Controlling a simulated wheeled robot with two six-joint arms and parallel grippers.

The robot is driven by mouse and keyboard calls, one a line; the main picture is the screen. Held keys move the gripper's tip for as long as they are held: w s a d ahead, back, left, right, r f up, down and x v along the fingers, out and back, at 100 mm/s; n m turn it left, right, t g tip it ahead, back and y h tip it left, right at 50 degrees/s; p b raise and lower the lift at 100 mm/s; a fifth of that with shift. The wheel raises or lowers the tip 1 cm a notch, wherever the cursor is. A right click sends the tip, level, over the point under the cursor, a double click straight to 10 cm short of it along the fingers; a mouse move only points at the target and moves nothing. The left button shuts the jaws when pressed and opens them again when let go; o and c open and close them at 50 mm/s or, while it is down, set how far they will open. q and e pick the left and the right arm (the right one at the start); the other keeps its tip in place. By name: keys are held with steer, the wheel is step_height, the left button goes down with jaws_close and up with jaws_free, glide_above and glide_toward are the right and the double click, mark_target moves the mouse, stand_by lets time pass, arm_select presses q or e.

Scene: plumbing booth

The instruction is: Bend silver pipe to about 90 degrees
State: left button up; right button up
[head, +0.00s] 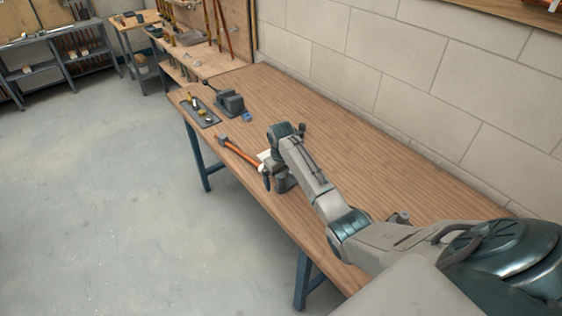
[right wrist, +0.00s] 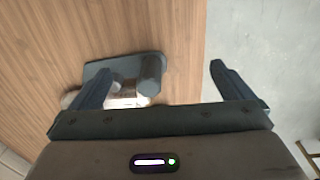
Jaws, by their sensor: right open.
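In the head view my right gripper (head: 274,172) is over the front part of the wooden workbench, low beside a small dark fixture (head: 285,184). In the right wrist view my right gripper (right wrist: 160,78) is open, its two fingers wide apart with nothing held between them. A grey plate (right wrist: 97,71) with rounded posts (right wrist: 150,76) lies toward its left finger, partly hidden by the gripper. A pale, shiny piece (right wrist: 128,99) shows by the posts; I cannot tell if it is the silver pipe. An orange-handled tool (head: 240,153) lies left of the gripper.
The wooden workbench (head: 330,115) runs along a block wall, with its back half clear. A dark vise (head: 230,104), a small blue item (head: 247,117) and a dark tray (head: 199,111) with small parts stand at the far end. Open floor (head: 110,200) lies left.

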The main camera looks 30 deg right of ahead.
mark_target(280, 175)
steer(key=w+r, duration=0.1)
steer(key=w+d+r, duration=0.1)
steer(key=w+r, duration=0.1)
steer(key=shift+w+d+r, duration=0.1)
steer(key=shift+w+d, duration=0.05)
steer(key=shift+d, duration=0.25)
steer(key=shift+f+b, duration=0.85)
steer(key=shift+f, duration=0.1)
step_height(280, 175, down, 6)
steer(key=b, duration=0.6)
steer(key=c, duration=1.4)
steer(key=shift+w+a+m, duration=0.1)
steer(key=shift+m, duration=0.2)
steer(key=shift+w+a+m+b, duration=0.2)
steer(key=shift+w+a+m, duration=0.15)
steer(key=shift+w, duration=0.2)
steer(key=shift+w+a+m+b, duration=0.15)
steer(key=shift+w+a+m, duration=0.15)
steer(key=shift+w, duration=0.35)
